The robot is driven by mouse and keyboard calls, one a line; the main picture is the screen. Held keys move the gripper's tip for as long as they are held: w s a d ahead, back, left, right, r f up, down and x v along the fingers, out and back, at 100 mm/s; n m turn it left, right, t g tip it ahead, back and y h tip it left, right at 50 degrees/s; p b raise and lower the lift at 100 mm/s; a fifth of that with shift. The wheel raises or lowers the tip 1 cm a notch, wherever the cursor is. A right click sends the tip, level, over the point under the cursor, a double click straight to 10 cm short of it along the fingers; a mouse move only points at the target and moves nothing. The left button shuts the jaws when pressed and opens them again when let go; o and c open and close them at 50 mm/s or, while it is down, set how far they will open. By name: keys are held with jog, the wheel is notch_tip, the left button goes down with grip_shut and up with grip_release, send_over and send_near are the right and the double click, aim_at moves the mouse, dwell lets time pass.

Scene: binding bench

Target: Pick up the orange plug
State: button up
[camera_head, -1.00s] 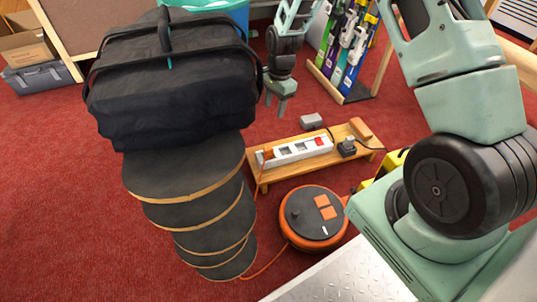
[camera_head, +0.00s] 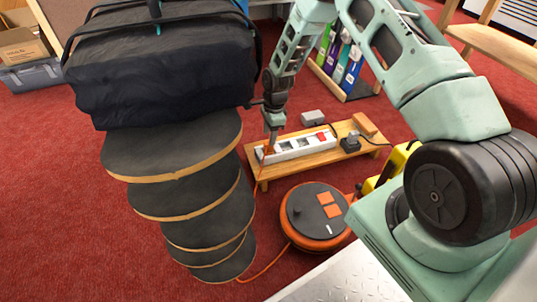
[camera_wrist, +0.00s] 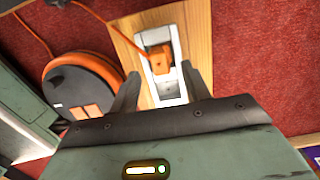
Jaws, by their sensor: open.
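The orange plug (camera_wrist: 160,60) sits in the end socket of the white power strip (camera_head: 300,146). In the wrist view its orange cord runs off from it to the upper left. My gripper (camera_wrist: 158,88) is open, with one dark finger on each side of the strip's end and the plug a little beyond the fingertips. In the head view my gripper (camera_head: 270,140) is over the left end of the strip and mostly hides the plug.
The strip lies on a low wooden bench (camera_head: 318,160). A black plug (camera_head: 350,142) and a grey box (camera_head: 313,117) are close by. An orange-and-black cable reel (camera_head: 315,214) stands in front.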

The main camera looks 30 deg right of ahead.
aim_at(268, 150)
jog(key=shift+a+f+b, duration=0.15)
jog(key=shift+f+b, duration=1)
jog(key=shift+f, duration=0.3)
jog(key=shift+a+f+b, duration=0.1)
jog(key=shift+f+b, duration=1.05)
jog(key=shift+f, duration=0.25)
jog(key=shift+r, duration=0.1)
jog(key=c, duration=0.9)
